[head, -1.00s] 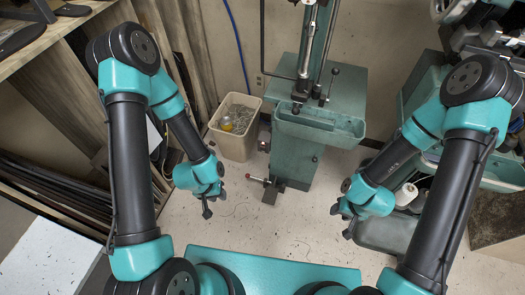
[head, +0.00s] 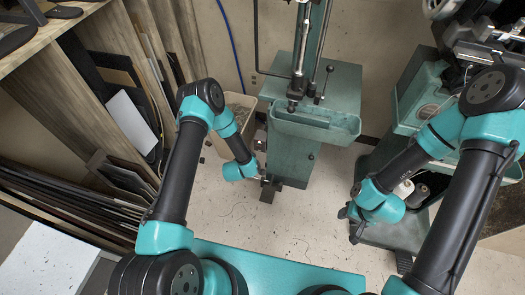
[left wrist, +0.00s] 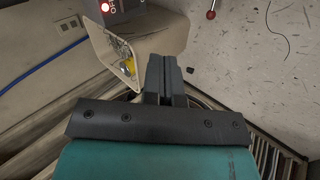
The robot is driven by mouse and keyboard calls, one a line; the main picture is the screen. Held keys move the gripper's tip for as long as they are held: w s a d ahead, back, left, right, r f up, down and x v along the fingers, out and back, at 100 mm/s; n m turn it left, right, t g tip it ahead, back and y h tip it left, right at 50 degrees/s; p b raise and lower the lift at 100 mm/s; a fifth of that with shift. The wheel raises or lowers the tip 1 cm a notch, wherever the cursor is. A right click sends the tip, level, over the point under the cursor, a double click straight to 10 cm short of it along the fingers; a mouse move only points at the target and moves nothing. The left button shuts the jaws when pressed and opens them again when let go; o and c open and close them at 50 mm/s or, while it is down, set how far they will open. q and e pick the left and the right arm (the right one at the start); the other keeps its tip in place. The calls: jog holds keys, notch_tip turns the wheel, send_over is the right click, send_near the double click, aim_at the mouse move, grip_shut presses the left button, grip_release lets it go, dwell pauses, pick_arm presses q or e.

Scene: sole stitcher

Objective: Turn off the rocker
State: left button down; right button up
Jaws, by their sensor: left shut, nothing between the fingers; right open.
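The rocker (left wrist: 105,7) shows as a red lit spot beside an "OFF" mark on a grey box at the top edge of the left wrist view, partly cut off. In the head view its switch box (head: 260,144) is on the left side of the green machine, small and partly behind my left arm. My left gripper (head: 267,182) is low in front of the machine's base. In the left wrist view its fingers (left wrist: 163,62) are together and empty, apart from the rocker. My right gripper (head: 354,226) is open and empty, low at the right.
The green sole stitcher (head: 292,154) stands in the middle. A beige bin (left wrist: 148,42) with bits inside is close to the left gripper. A red-ball lever (left wrist: 211,14) sticks out near the floor. Boards and shelving line the left; another machine stands right.

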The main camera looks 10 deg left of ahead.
pick_arm(q)
jog(key=w+f+n, duration=0.1)
jog(key=w+d+f+n+t, duration=0.1)
jog(key=w, duration=0.1)
jog(key=shift+f+y, duration=0.25)
jog(key=shift+y, duration=0.05)
send_near(259, 149)
jog(key=s+f+x, duration=0.1)
jog(key=x, duration=0.4)
jog(key=shift+w+d+r, duration=0.1)
jog(key=shift+w+r, duration=0.05)
jog(key=shift+w, duration=0.3)
jog(key=shift+w+r, duration=0.15)
jog(key=shift+w, duration=0.3)
